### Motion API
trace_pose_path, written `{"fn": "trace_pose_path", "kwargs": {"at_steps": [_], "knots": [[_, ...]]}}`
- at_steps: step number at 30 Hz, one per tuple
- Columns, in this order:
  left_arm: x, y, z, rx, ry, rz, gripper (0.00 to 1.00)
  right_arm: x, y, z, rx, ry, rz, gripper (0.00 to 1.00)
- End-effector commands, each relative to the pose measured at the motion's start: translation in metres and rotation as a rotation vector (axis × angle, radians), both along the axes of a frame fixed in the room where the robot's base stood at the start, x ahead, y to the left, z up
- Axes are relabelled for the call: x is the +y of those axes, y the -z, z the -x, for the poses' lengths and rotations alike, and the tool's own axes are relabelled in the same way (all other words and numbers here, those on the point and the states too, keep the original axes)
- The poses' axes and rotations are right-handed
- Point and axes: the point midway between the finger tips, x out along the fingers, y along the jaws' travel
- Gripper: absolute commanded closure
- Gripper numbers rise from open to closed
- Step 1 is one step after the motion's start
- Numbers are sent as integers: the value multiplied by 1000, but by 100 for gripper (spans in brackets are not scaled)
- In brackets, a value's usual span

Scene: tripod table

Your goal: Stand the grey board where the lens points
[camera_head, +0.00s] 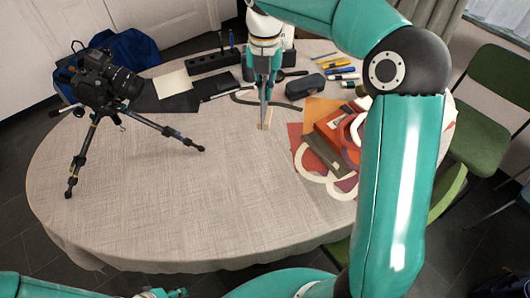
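A black camera (105,82) stands on a tripod (92,140) at the table's left, its lens pointing right. My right gripper (265,100) points down near the table's middle. Below it a thin grey upright piece (263,113) with a tan foot (266,125) shows nearly edge-on; it may be the grey board. The gripper is at its top, but whether the fingers are closed on it is too small to tell. My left gripper (166,293) is at the bottom edge, mostly cut off, away from the table objects.
A white card (173,84) and a black sheet (181,103) lie behind the tripod. A dark block (214,62) holds pens. A dark case (305,86) and coloured sheets (322,155) lie at right, partly behind my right arm. The table's front (190,210) is clear.

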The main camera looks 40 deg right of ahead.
Motion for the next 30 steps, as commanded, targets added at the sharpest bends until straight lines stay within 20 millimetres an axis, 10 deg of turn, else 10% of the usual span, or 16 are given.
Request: {"fn": "trace_pose_path", "kwargs": {"at_steps": [15, 30], "knots": [[0, 2, 0, 0, 0, 0, 60, 0, 123, 1, 6, -3, 0, 100], [0, -1, 0, 0, 0, 0, 60, 1, 180, 1, 5, -4, -1, 100]]}}
